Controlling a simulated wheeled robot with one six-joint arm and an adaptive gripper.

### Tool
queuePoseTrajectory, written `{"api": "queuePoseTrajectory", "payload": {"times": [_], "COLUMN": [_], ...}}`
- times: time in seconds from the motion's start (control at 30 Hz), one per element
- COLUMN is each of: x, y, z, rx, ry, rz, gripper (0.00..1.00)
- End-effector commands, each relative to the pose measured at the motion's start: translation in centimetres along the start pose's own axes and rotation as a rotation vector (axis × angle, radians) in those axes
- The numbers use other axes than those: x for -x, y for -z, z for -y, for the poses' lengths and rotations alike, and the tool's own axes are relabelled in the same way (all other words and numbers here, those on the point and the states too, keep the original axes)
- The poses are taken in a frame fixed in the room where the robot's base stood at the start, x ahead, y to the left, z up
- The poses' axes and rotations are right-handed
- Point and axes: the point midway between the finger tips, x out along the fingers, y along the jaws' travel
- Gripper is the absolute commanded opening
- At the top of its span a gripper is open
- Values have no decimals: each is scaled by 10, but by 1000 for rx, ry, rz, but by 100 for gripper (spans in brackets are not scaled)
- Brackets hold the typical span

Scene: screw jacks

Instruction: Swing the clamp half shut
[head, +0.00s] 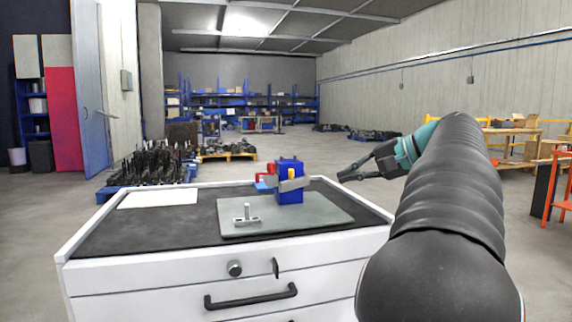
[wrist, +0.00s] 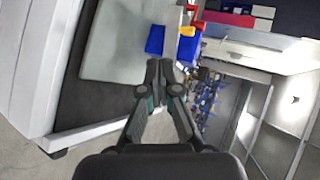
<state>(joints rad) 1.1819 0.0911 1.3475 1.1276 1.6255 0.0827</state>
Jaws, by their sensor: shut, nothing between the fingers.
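A blue block-shaped fixture (head: 289,168) stands upright on a grey plate (head: 325,215) on the cabinet top. A grey bar (head: 294,185) crosses its front, and a red part (head: 270,169) sits at its left. These look like the clamp, but I cannot tell its swing angle. My gripper (head: 342,177) is right of the fixture, apart from it, with its fingers shut and empty. In the wrist view the shut fingertips (wrist: 160,64) are close below blue parts (wrist: 189,49) in the picture, with red and yellow pieces above; contact is not visible.
A small light metal T-shaped piece (head: 246,217) stands on the plate's front left. A white sheet (head: 158,199) lies at the cabinet top's back left. Behind are a pallet of dark parts (head: 150,168) and blue shelving.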

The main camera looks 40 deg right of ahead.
Motion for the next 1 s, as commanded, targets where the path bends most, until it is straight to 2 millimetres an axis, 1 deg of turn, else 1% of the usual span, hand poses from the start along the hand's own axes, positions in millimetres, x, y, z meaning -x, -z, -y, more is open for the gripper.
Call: {"api": "queuePoseTrajectory", "payload": {"times": [0.03, 0.1, 0.2, 0.3, 0.47, 0.8, 1.0], "x": [13, 24, 32, 28, 7, -56, -85], "y": [5, 8, 9, 9, 7, 5, 4], "z": [2, 5, 8, 9, 12, 21, 31], "rx": [-14, -21, -23, -22, -21, -21, -21], "ry": [44, 96, 135, 146, 145, 143, 142], "rz": [9, 24, 35, 40, 42, 42, 40], "gripper": [0, 0, 0, 0, 0, 0, 0]}}
